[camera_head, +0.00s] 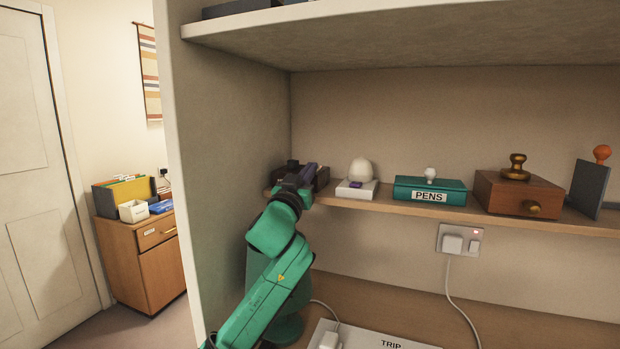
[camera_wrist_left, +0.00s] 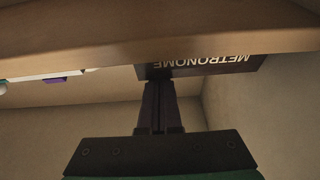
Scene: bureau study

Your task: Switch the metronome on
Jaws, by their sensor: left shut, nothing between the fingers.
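The metronome (camera_head: 322,177) is a dark box at the left end of the wooden shelf in the head view, largely hidden behind my left gripper. In the left wrist view its dark front (camera_wrist_left: 215,67) carries the word METRONOME upside down. My left gripper (camera_head: 309,170) is right in front of the metronome, with its dark purple fingers shut and empty. In the left wrist view the fingertips (camera_wrist_left: 158,80) overlap the left part of the labelled front; I cannot tell whether they touch. No switch on the metronome shows clearly. My right gripper is not in view.
Along the wooden shelf (camera_head: 400,203) stand a white domed device (camera_head: 361,172), a teal PENS box (camera_head: 430,190), a brown drawer box (camera_head: 520,193) and a dark upright block (camera_head: 588,188). The cabinet side wall (camera_head: 235,130) is close on the left. A wall socket (camera_head: 459,240) is below.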

